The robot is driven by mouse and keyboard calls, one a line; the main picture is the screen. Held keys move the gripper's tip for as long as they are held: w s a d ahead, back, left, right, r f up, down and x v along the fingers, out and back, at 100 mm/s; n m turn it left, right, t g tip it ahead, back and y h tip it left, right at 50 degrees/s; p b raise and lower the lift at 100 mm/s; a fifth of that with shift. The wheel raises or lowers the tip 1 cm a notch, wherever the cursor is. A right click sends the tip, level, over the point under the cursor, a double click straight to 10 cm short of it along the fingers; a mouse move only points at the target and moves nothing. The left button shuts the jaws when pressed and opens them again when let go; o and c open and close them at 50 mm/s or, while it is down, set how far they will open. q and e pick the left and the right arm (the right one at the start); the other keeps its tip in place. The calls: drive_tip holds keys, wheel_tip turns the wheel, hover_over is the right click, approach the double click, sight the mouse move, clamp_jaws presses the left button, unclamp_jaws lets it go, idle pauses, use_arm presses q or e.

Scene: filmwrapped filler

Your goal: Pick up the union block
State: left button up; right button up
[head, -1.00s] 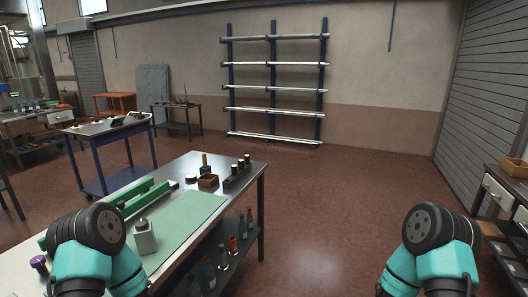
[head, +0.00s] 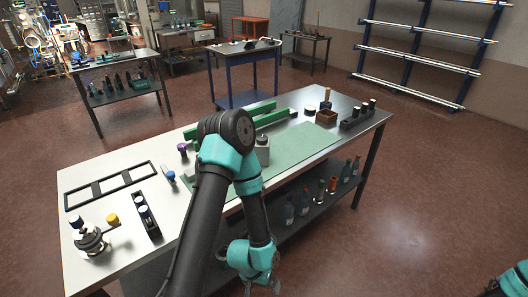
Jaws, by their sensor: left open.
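No thing is marked as the union block, and I cannot tell for sure which one it is. A grey block with a dark knob (head: 262,150) stands on the green mat (head: 305,146), partly beside my left arm. A metal fitting with a yellow and a blue cap (head: 92,240) stands at the near left end of the table. My left gripper (head: 262,287) hangs low by the table's front side, at the bottom of the view, open and apart from both. Only a teal part of my right arm shows in the lower right corner; its gripper is out of view.
Bottles (head: 290,212) stand on the shelf below. The floor to the right is clear.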

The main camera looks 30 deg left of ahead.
drive_tip(key=shift+o, duration=0.3)
drive_tip(key=o, duration=0.9)
drive_tip(key=shift+o, duration=0.2)
